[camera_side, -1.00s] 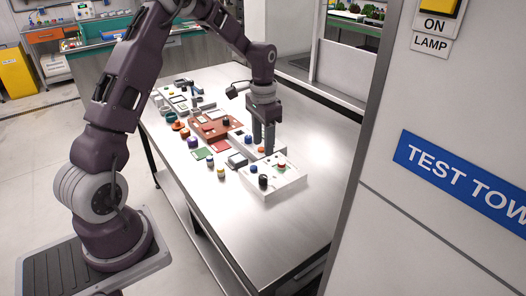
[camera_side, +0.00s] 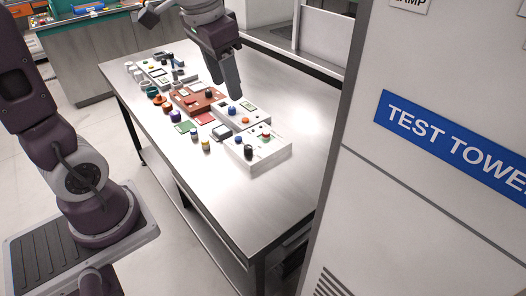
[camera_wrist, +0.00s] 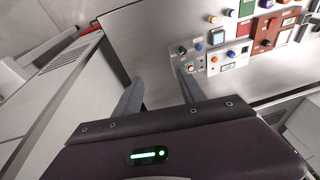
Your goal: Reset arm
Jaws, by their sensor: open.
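My gripper (camera_side: 228,86) is raised above the steel table in the side view. Its two fingers point down over the control boxes, and nothing is held between them. In the wrist view my gripper (camera_wrist: 158,92) shows its fingers spread apart, with only bare table between them. A white box (camera_side: 262,153) with a red button, a green part and a black knob stands nearest the table's right end. A white panel (camera_side: 236,113) with blue and orange knobs sits behind it, and a brown-red panel (camera_side: 190,101) lies further left.
The steel table (camera_side: 215,180) is bare along its front and right side. Small coloured knobs and jars, such as a purple one (camera_side: 175,116), stand at the left edge. A tall grey cabinet with a blue sign (camera_side: 455,145) stands close on the right.

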